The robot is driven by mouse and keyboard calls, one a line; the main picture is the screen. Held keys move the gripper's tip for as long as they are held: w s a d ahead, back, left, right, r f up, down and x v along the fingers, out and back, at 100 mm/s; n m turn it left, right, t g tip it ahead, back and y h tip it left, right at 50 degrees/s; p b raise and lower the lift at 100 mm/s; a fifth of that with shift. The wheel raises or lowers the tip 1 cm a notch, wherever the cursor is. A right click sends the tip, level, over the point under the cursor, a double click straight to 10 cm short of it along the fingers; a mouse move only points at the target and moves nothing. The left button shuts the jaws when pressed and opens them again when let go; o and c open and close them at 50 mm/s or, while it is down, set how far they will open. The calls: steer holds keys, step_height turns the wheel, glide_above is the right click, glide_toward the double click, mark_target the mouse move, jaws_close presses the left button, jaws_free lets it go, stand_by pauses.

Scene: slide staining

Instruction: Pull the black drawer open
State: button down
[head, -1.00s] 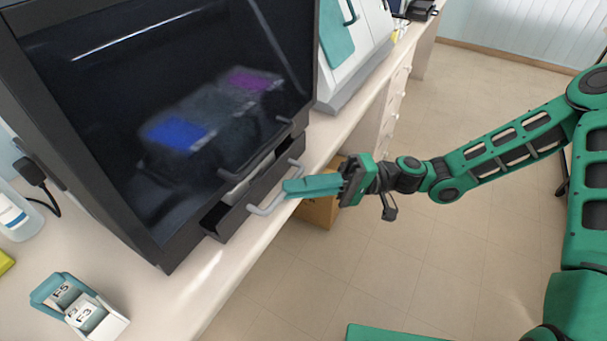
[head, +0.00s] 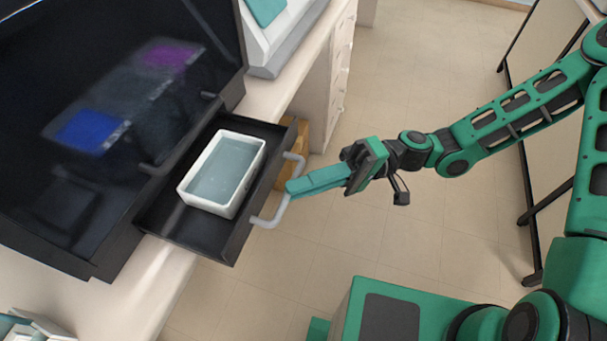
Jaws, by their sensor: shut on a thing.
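The black drawer (head: 215,243) is pulled well out of the black machine (head: 215,60) at the left of the head view. A white tray (head: 184,192) with clear, pale blue liquid in it sits inside the drawer. A light grey handle (head: 268,222) is fixed to the drawer's front. My gripper (head: 291,188), with teal fingers, reaches in from the right and is shut on the handle near its middle. The fingers cover that part of the handle.
The machine stands on a pale counter (head: 140,290). Another white and teal device (head: 285,40) stands behind it. A cardboard box (head: 293,150) is on the floor below the counter. A teal and white holder (head: 30,325) is cut off at the lower left. Open floor lies right of the drawer.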

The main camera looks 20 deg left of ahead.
steer(key=shift+f, duration=0.15)
steer(key=c, duration=2.1)
jaws_free()
steer(key=shift+w, duration=0.1)
steer(key=v, duration=1.1)
steer(key=shift+a, duration=0.1)
